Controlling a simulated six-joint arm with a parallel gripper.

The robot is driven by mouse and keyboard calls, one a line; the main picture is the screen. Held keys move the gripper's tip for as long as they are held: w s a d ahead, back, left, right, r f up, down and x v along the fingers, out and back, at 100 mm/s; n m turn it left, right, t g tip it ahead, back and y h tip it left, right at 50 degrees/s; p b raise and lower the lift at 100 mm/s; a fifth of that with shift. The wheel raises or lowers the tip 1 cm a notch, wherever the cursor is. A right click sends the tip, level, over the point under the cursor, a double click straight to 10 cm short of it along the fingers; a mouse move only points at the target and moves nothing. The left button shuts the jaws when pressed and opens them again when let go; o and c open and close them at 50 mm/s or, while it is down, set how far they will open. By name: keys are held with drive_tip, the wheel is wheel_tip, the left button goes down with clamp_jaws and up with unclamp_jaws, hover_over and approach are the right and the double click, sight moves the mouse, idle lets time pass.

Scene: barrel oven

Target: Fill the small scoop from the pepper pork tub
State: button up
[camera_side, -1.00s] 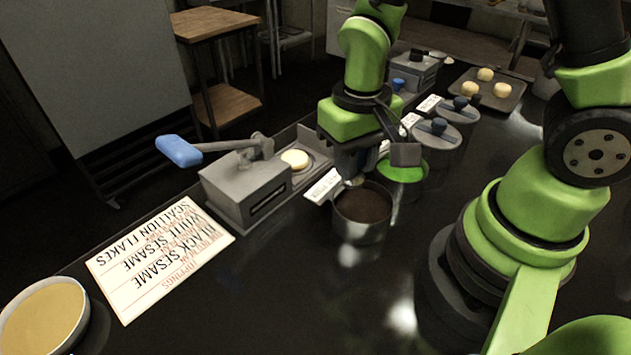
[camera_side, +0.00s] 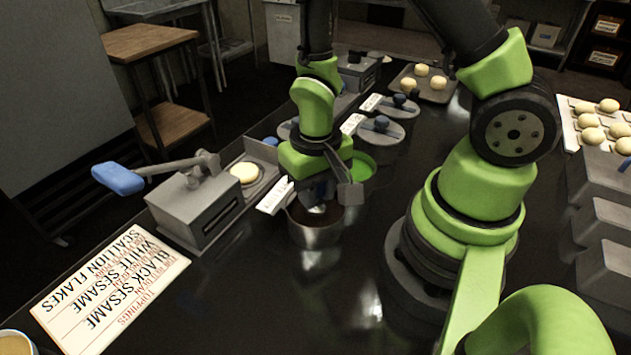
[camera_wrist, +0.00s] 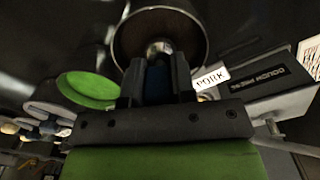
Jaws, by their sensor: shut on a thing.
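The pepper pork tub is a round steel pot (camera_side: 315,238) with dark brown filling, below my gripper (camera_side: 322,195) in the side view. In the wrist view the brown filling (camera_wrist: 133,37) shows at the top, beside a card reading PORK (camera_wrist: 210,78). My gripper (camera_wrist: 157,74) is shut on the blue handle (camera_wrist: 157,84) of the small scoop. The scoop's shiny round bowl (camera_wrist: 160,47) lies inside the tub's outline, near its wall on the gripper side. I cannot tell whether it touches the filling or holds any. In the side view the gripper mostly hides the scoop.
A tub with green contents (camera_side: 361,168) stands just behind the pork tub. A grey press (camera_side: 195,208) with a blue-handled lever and a pale dough disc (camera_side: 243,173) are to the left. Lidded pots (camera_side: 380,128) stand farther back.

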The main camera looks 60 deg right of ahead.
drive_tip(key=shift+f, duration=0.55)
idle(1.9)
drive_tip(key=shift+r, duration=0.1)
drive_tip(key=shift+r, duration=3.45)
